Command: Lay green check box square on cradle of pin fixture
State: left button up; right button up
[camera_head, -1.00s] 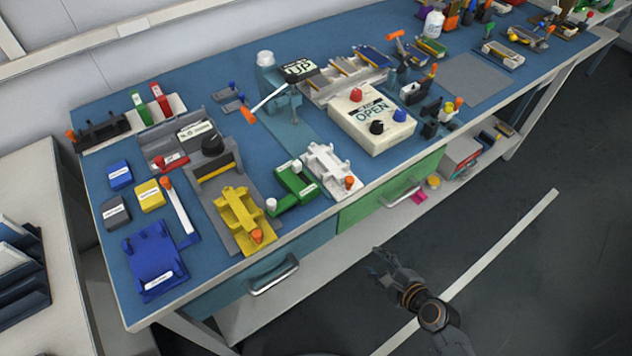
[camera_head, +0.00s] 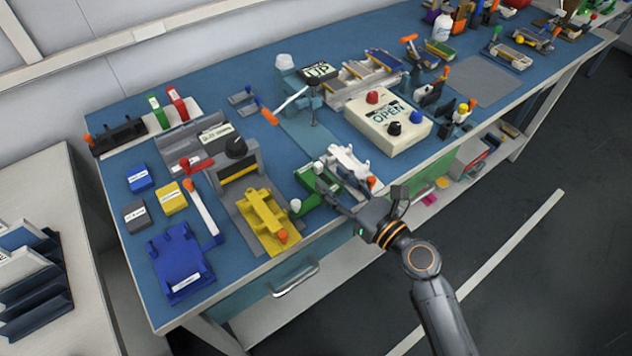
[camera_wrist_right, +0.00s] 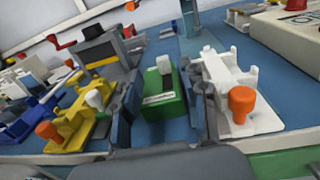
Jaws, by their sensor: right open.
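The green labelled box (camera_head: 318,192), with a white top piece, sits near the front edge of the bench between a yellow cradle (camera_head: 262,219) and a white cradle (camera_head: 350,164). In the right wrist view the green box (camera_wrist_right: 164,103) stands between the spread fingers of my right gripper (camera_wrist_right: 163,82). I cannot tell if either finger touches it. My right gripper (camera_head: 358,200) is open and partly hides the green box and the white cradle in the head view. A blue cradle (camera_head: 180,262) lies at the front left. I cannot tell which cradle is the pin fixture's. My left gripper is not in view.
Small blue (camera_head: 140,178), yellow (camera_head: 172,197) and grey (camera_head: 135,217) boxes lie at the left. A cream control box (camera_head: 388,120) with knobs stands right of the white cradle. A grey press-like device (camera_head: 235,160) stands behind the yellow cradle. A grey mat (camera_head: 484,82) is clear.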

aim_at(321, 166)
jog(key=x, duration=0.5)
jog(key=shift+w+a, duration=0.1)
jog(key=shift+w, duration=0.3)
jog(key=shift+c, duration=0.3)
grip_shut()
